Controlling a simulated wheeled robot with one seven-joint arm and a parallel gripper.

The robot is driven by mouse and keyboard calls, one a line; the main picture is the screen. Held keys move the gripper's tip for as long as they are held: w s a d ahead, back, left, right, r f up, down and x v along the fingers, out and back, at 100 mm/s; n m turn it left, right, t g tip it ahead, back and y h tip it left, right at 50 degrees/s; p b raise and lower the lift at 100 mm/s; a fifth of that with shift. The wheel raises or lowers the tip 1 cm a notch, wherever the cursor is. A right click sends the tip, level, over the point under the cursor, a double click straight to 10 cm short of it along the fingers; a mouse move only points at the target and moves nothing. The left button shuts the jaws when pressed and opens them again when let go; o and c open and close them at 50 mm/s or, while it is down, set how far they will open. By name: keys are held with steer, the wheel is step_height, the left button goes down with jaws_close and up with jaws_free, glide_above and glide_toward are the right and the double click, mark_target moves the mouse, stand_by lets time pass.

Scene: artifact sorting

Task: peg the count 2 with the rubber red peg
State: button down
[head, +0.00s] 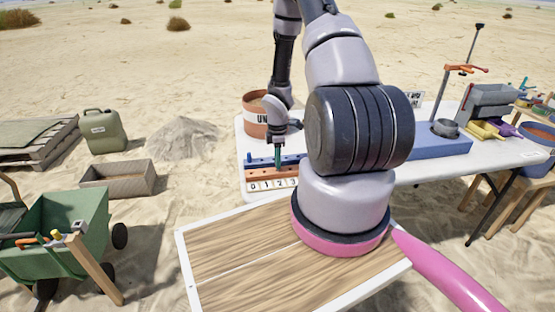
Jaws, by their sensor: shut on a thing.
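My gripper (277,148) points down over the peg rack at the left end of the white table. It is shut on a slim upright teal-green piece (277,158), which looks like a peg; I see no red on it. Its lower end is at the blue holed strip (260,161), and I cannot tell whether it is in a hole. My arm hides the rack's right part. I cannot make out a red peg.
A terracotta tub (255,122) with lettering stands just behind the rack. The white table (425,172) carries a blue block (440,147), an orange-handled stand (446,95) and a grey bin (488,103) farther right. A green cart (70,225) stands at left on sand.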

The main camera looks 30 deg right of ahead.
steer(key=shift+f, duration=0.7)
steer(key=c, duration=0.7)
jaws_free()
step_height(320, 180, up, 11)
steer(key=shift+f, duration=0.1)
